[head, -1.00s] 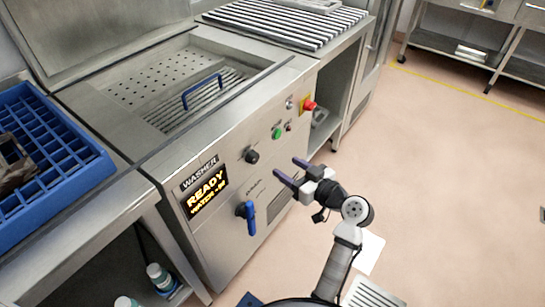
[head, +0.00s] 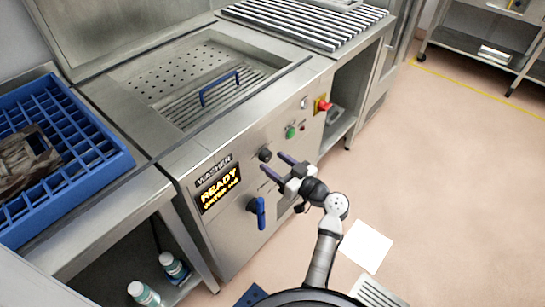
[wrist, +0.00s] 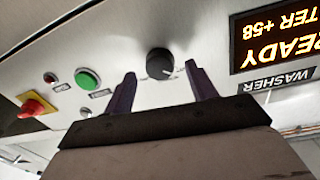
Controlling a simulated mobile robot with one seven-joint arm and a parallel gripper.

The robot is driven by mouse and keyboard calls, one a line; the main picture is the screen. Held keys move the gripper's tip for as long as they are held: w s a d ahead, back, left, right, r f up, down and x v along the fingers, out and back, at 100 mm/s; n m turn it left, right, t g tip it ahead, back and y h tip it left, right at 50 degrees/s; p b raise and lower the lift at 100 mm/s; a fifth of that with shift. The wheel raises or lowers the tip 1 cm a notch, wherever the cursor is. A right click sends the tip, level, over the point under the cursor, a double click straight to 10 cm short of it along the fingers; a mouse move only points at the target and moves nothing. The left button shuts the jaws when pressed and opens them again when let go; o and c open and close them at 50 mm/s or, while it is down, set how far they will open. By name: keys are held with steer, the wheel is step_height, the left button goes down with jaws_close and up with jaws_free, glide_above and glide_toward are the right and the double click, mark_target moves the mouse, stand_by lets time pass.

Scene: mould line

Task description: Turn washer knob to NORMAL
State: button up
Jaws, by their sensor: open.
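The washer (head: 185,150) is a steel cabinet with a sloped front panel. Its black round knob (head: 265,155) sits on the panel, right of the lit display; in the wrist view the knob (wrist: 160,63) shows a light pointer mark. Its position labels are too small to read. My gripper (head: 280,164) is open and empty, with purple fingers pointing at the panel just below and right of the knob. In the wrist view my gripper (wrist: 160,85) has its fingertips on either side of the knob's lower edge in the picture, and I cannot tell whether they touch it.
The display (head: 220,188) reads READY. A blue lever handle (head: 257,212) sticks out below it. A green button (head: 291,132) and a red emergency stop (head: 323,106) are to the right. A blue rack (head: 112,160) stands on the left counter.

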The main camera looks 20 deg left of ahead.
steer(key=shift+x, duration=0.95)
steer(key=shift+c, duration=0.3)
steer(key=shift+d, duration=0.1)
steer(key=c, duration=0.9)
steer(key=shift+c, duration=0.2)
steer(key=shift+m, duration=0.3)
steer(key=m, duration=0.3)
steer(key=shift+m, duration=0.3)
steer(key=m+p, duration=0.1)
steer(key=m, duration=0.4)
steer(key=shift+m, duration=0.3)
